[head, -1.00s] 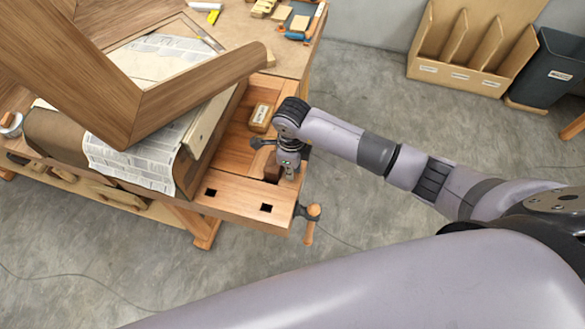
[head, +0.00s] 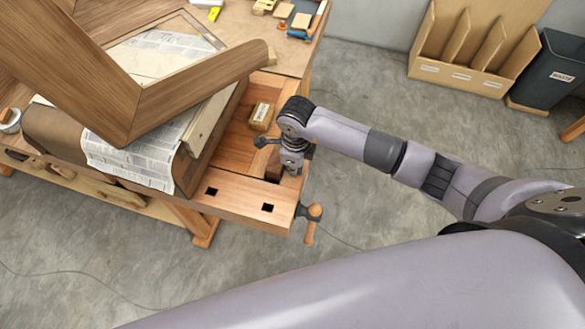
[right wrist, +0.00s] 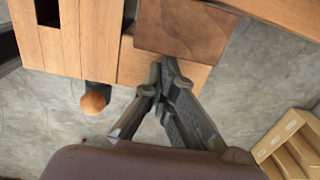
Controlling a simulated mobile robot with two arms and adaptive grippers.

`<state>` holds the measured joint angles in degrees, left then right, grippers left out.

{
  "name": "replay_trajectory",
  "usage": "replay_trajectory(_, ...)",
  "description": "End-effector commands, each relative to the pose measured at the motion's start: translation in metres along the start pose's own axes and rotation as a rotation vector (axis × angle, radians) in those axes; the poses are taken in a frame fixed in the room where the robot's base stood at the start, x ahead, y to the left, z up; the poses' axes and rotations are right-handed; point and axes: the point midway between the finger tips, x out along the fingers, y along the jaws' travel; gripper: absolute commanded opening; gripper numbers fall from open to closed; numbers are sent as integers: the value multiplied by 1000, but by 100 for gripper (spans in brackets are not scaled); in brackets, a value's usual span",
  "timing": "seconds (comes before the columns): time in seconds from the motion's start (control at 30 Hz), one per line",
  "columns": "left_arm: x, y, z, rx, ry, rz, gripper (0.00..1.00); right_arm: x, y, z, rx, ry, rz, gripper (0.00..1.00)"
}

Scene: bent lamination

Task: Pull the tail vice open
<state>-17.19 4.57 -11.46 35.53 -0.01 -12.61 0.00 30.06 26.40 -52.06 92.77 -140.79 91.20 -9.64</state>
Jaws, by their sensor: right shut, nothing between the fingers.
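The tail vice shows in the head view as a pale wooden jaw (head: 240,203) with two dark square holes, at the bench's near right corner. Its wooden handle (head: 312,224) sticks out on the right side; the round end of the handle (right wrist: 95,103) shows in the right wrist view. My right gripper (head: 291,168) points down over the bench's right edge by the vice. In the right wrist view my right gripper (right wrist: 166,66) is shut and empty, its tips by the edge of a darker wooden block (right wrist: 185,28). I cannot tell whether they touch it. My left gripper is out of view.
A large bent wooden frame (head: 195,90) and newspaper (head: 130,160) cover the bench's left part. A small labelled block (head: 262,115) lies on the bench (head: 235,145) near the vice. A cardboard divider box (head: 465,75) and dark bin (head: 552,65) stand behind.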

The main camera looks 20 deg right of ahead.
Motion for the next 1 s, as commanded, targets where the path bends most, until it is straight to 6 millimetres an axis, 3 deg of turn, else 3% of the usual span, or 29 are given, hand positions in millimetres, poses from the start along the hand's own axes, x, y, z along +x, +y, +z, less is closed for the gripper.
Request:
replay_trajectory(0.03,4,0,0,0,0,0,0,12,-2,-17,8,41,0,0)
replay_trajectory(0.37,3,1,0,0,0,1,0,11,0,-18,10,42,3,0)
replay_trajectory(1.0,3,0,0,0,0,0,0,10,0,-16,9,35,5,43)
